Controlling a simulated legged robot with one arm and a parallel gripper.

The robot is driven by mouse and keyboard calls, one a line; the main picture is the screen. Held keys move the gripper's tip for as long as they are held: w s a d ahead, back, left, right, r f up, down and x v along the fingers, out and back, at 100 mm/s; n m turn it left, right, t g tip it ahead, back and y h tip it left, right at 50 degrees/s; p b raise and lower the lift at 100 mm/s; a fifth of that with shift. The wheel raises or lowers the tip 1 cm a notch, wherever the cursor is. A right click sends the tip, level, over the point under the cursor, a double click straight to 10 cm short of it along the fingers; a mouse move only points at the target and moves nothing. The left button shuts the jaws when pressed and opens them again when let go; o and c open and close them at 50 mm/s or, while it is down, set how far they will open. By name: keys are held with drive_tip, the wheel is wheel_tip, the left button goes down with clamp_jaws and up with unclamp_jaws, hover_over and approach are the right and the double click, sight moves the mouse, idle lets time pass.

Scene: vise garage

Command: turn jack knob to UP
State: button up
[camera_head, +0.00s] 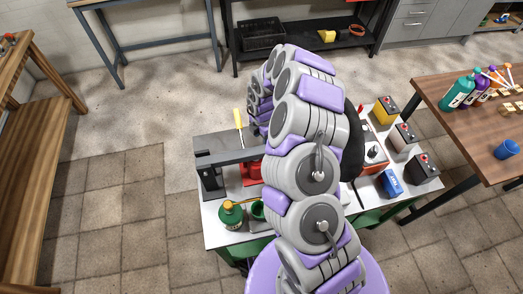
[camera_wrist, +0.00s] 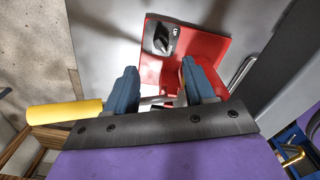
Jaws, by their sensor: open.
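The jack's black knob (camera_wrist: 160,40) sits on a dark plate with a white label on a red panel (camera_wrist: 208,50) in the wrist view. The lettering is too small to read surely. My gripper (camera_wrist: 159,66) is open, its two blue-grey fingers apart and pointing at the red panel. The knob lies just beyond the fingertips, nearer the left finger, and no touch shows. Nothing is seen held. In the head view my arm hides the gripper and the knob; a red part (camera_head: 251,172) shows left of the arm, on the bench.
A yellow handle (camera_wrist: 62,113) lies left of my gripper in the wrist view. In the head view, a grey vise-like clamp (camera_head: 210,180) and a green bottle (camera_head: 231,213) stand at the bench's left. Several batteries (camera_head: 400,138) stand at its right, beside a brown table (camera_head: 450,110).

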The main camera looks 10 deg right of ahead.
wheel_tip(320, 180, down, 9)
drive_tip(key=shift+f+b, duration=0.2)
drive_tip(key=shift+b, duration=0.5)
drive_tip(key=shift+d, duration=0.15)
drive_tip(key=shift+c, duration=0.5)
clamp_jaws()
